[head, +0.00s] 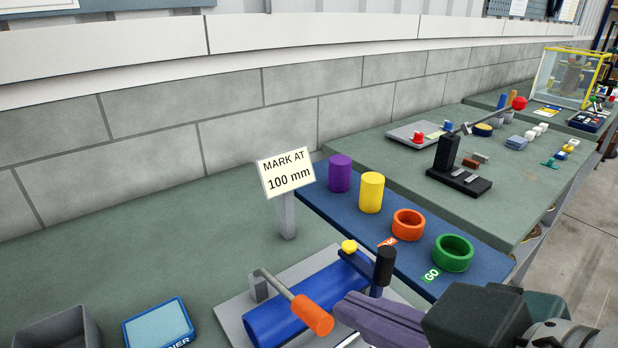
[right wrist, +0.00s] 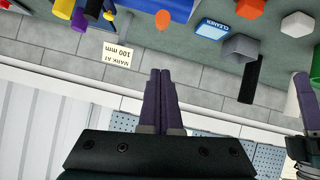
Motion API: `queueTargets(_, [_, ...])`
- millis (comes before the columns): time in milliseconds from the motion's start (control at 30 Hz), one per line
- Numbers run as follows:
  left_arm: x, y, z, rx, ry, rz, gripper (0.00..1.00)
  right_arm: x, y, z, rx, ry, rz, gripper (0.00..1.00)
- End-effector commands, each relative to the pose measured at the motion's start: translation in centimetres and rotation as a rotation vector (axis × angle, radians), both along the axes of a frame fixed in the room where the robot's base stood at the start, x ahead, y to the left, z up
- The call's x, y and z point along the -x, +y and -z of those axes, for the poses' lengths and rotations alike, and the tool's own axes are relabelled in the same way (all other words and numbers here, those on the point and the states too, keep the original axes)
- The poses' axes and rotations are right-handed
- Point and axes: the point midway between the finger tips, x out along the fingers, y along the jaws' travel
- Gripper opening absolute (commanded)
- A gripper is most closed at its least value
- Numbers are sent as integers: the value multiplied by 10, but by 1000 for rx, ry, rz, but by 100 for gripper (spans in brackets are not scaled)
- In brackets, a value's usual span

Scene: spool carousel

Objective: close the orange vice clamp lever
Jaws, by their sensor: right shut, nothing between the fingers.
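The orange lever handle (head: 312,315) is on a thin grey rod that slants from a small grey bracket toward the front right. It extends over a blue cylinder (head: 265,323) lying on a grey plate (head: 232,311). My right gripper (head: 350,305) is shut and empty, with its purple fingers just right of the orange handle. In the right wrist view its fingers (right wrist: 163,72) are together, and the orange handle (right wrist: 163,20) shows beyond their tips, apart from them in the picture. Part of my left gripper (right wrist: 303,95) shows at the right edge of that view; its opening is unclear.
A black upright post (head: 384,266) and a yellow knob (head: 349,246) stand behind my right fingers. A "MARK AT 100 mm" sign (head: 287,176) stands behind. A blue board (head: 330,207) holds coloured cylinders and rings. A blue cleaner pad (head: 158,325) lies at front left.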

Motion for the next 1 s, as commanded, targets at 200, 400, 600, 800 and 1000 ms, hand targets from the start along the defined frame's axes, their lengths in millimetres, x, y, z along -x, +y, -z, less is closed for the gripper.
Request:
queueTargets(200, [12,6,-3,-26,53,-5,0,-10,8,-3,-3,-20,-11,0])
queueTargets(400, [11,6,0,-24,52,-6,0,-34,24,15,-4,-18,-11,0])
queueTargets(600, [11,5,4,-23,52,-5,0,-62,42,36,-4,-18,-11,0])
queueTargets(800, [11,5,6,-23,51,-5,0,-72,44,61,1,-14,-12,0])
queueTargets(1000, [11,5,7,-23,51,-5,0,-69,37,78,-1,-17,-11,0])
